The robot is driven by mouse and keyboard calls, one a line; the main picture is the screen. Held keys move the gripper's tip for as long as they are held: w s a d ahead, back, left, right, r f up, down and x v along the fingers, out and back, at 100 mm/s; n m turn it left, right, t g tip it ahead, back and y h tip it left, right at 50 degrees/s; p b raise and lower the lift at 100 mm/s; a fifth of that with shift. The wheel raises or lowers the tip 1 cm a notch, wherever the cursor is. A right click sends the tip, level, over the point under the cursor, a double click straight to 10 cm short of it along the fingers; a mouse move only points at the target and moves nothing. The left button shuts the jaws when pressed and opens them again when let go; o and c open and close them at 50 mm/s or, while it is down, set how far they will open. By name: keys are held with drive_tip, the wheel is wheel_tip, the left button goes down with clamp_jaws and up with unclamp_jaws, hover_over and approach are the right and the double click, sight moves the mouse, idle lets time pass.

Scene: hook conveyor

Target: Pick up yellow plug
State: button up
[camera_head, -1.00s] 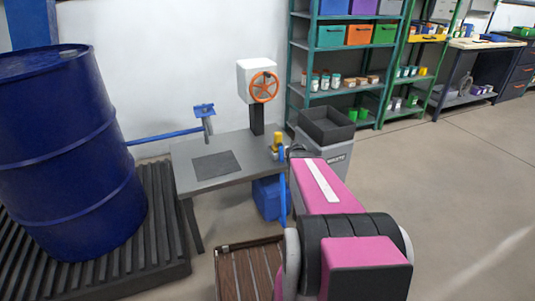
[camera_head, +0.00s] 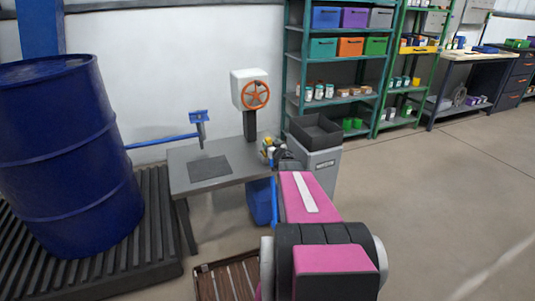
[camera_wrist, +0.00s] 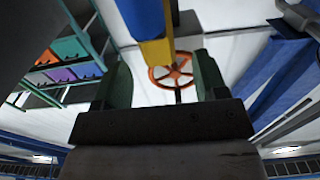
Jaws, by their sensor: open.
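The yellow plug (camera_head: 267,146) shows small at the right edge of the grey table in the head view, partly hidden by my gripper (camera_head: 273,153). In the wrist view, which looks upside down, the yellow plug (camera_wrist: 156,51) shows a yellow end with a blue part (camera_wrist: 141,17) next to it. My gripper (camera_wrist: 162,72) is open there, one dark green finger on each side. The yellow end is between or just in front of the fingertips; I cannot tell its depth or any contact.
The grey table (camera_head: 225,172) carries a white box with an orange wheel (camera_head: 255,95). A grey bin with a black open top (camera_head: 318,160) stands right of it. A blue drum (camera_head: 65,160) is left. A slatted wooden pallet (camera_head: 228,280) lies in front; floor at right is clear.

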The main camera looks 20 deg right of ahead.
sight(267, 139)
drive_tip(key=shift+w+f, duration=0.15)
drive_tip(key=shift+w, duration=1.45)
drive_tip(key=shift+w+f, duration=0.1)
drive_tip(key=shift+w, duration=1.45)
drive_tip(key=shift+c, duration=0.3)
drive_tip(key=shift+a, duration=0.1)
clamp_jaws()
drive_tip(key=shift+r, duration=0.2)
